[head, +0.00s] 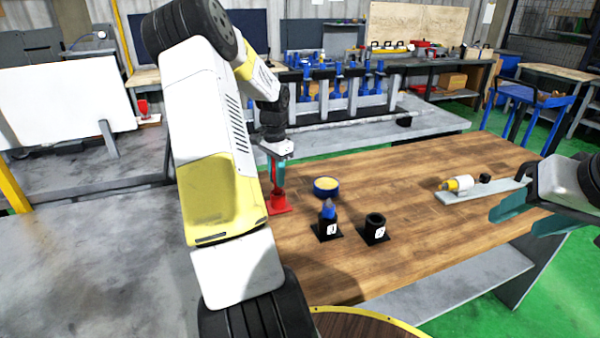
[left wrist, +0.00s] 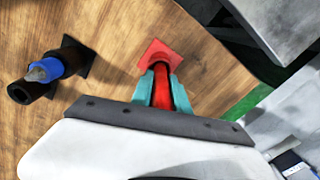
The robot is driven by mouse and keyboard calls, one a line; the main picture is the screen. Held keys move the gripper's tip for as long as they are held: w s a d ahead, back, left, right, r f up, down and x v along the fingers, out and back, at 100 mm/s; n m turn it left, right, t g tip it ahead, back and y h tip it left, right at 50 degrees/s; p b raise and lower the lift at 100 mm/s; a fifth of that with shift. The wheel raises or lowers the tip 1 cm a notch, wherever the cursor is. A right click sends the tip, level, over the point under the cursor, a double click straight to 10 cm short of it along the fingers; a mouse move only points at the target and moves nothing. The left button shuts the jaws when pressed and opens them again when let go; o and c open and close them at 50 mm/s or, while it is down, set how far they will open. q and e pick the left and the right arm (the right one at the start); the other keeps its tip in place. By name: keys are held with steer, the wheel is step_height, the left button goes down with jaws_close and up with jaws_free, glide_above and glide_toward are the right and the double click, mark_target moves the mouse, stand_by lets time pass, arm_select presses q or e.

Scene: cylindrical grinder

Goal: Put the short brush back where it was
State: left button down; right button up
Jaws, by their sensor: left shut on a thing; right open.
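My left gripper (head: 276,172) is shut on a slim red thing, taken as the short brush (left wrist: 162,90), between its teal fingers. The brush's bristles are hidden. Right below is a red holder (head: 279,200) with a square red base, which also shows in the left wrist view (left wrist: 160,55). The brush is in line with this holder; I cannot tell how deep it sits in it. My right gripper (head: 512,208) is open and empty at the table's right edge.
A blue brush-like thing (head: 328,209) stands in a black holder (head: 327,232). An empty black holder (head: 375,228) stands to its right. A white-and-yellow bottle (head: 457,184) lies on a grey plate (head: 480,191). The table's middle is clear.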

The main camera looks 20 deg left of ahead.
arm_select(q)
steer(key=shift+f, duration=0.6)
steer(key=shift+f, duration=0.15)
steer(key=c, duration=1.3)
jaws_free()
